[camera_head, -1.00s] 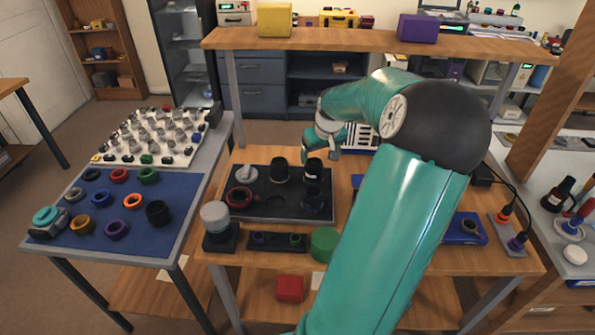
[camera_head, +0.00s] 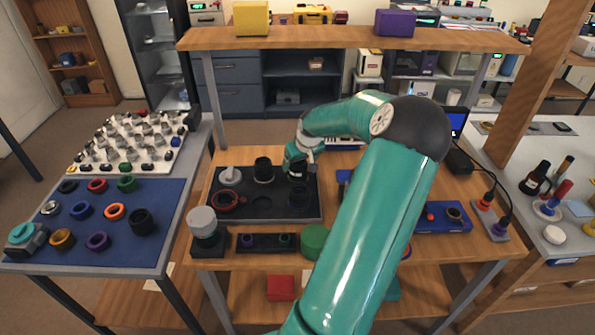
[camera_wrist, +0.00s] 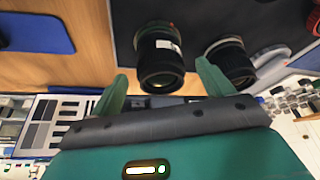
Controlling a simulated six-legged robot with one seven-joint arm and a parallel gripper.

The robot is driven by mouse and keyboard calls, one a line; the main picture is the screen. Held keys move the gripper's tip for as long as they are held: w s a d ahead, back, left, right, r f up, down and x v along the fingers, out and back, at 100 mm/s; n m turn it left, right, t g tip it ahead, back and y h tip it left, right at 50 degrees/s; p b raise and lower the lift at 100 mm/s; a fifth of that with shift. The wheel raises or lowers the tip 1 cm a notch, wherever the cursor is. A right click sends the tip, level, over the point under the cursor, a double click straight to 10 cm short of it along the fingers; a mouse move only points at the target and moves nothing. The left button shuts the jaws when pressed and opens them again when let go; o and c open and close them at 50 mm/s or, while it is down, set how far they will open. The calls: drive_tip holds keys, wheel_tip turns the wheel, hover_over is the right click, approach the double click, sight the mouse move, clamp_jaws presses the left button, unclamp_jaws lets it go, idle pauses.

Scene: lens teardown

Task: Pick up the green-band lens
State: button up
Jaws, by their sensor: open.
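Dark lenses stand upright on a black tray (camera_head: 240,212) on the wooden bench. In the wrist view, one dark lens with a white label (camera_wrist: 161,62) stands in front of my gripper (camera_wrist: 161,84), roughly between the open fingers. In the head view my gripper (camera_head: 299,168) is at the tray's back right and hides most of the labelled lens.
A red ring (camera_head: 228,201) and a grey part (camera_head: 230,176) are on the tray's left. A green cylinder (camera_head: 314,241) is at the bench front. The blue mat (camera_head: 165,225) holds several coloured rings.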

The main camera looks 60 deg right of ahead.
drive_tip(key=x, duration=0.5)
drive_tip(key=shift+w+d, duration=0.1)
drive_tip(key=shift+w, duration=0.05)
drive_tip(key=shift+r, duration=0.1)
drive_tip(key=c, duration=1.3)
